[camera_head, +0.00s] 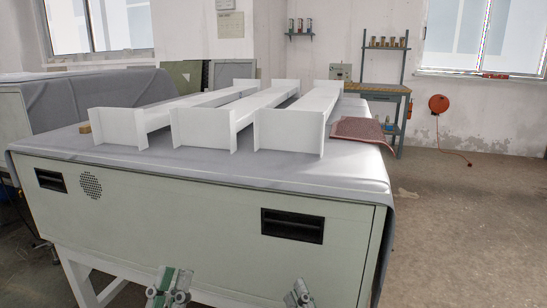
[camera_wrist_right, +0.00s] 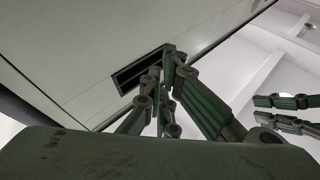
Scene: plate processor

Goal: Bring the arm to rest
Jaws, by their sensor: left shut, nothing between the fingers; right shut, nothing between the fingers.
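My left gripper (camera_head: 169,284) is at the bottom edge of the head view, in front of the pale machine cabinet (camera_head: 180,215). It is shut and empty. My right gripper (camera_head: 298,293) is at the bottom edge further right, also in front of the cabinet, shut and empty. In the right wrist view the green and dark fingers of the right gripper (camera_wrist_right: 165,80) come together in front of a black recessed handle (camera_wrist_right: 140,70). My left gripper (camera_wrist_right: 288,112) shows there at the right edge. My arms are mostly hidden in the head view.
Several white channel-shaped parts (camera_head: 290,131) lie on the grey-covered cabinet top (camera_head: 350,170), with a reddish mat (camera_head: 361,129) beside them. Another covered machine (camera_head: 60,100) stands at the left. A workbench (camera_head: 375,88) stands at the back. The floor (camera_head: 465,220) at the right is clear.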

